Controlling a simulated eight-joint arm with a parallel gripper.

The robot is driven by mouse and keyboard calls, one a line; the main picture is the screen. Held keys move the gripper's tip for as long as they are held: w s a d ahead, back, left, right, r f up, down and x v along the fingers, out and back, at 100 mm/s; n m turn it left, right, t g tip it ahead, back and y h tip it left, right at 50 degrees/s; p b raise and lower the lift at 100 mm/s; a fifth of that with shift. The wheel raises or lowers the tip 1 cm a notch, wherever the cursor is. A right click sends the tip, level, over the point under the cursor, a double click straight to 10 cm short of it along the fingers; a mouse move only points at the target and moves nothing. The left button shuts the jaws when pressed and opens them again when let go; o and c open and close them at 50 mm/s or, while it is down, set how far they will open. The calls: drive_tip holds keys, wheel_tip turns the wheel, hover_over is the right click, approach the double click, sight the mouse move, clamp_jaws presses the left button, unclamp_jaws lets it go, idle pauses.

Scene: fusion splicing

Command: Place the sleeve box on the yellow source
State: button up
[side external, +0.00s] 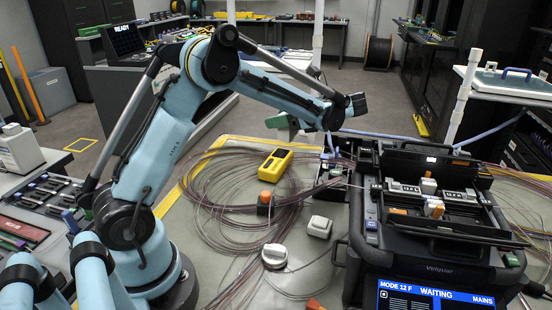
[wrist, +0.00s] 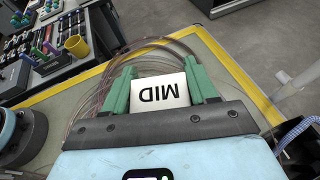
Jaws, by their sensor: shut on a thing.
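A white box marked "MID" (wrist: 172,92) sits between the green fingers of my gripper (wrist: 160,82) in the wrist view; I take it to be the sleeve box. The fingers are shut on its two sides, and the lettering appears upside down. The yellow source (side external: 275,165), a small yellow case with a dark panel, lies on the table among the fibre coils in the side view. My arm's end is above and to the right of it there; the held box is not clearly seen in that view. The source is not made out in the wrist view.
Loose fibre coils (side external: 215,197) spread over the table. An orange-topped dark piece (side external: 265,202), a small white box (side external: 319,227) and a round white piece (side external: 274,255) stand in front of the source. The black splicer (side external: 440,245), its screen reading "WAITING", fills the right side.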

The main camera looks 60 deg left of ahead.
drive_tip(key=w+d, duration=0.1)
drive_tip(key=d, duration=0.3)
hover_over(272, 157)
drive_tip(key=shift+m+t+y, duration=0.3)
drive_tip(key=shift+m, duration=0.1)
wheel_tip(272, 157, down, 6)
drive_tip(key=shift+s+f, duration=0.1)
drive_tip(key=shift+f, duration=1.95)
drive_tip(key=shift+f, duration=0.15)
drive_tip(key=o, duration=1.1)
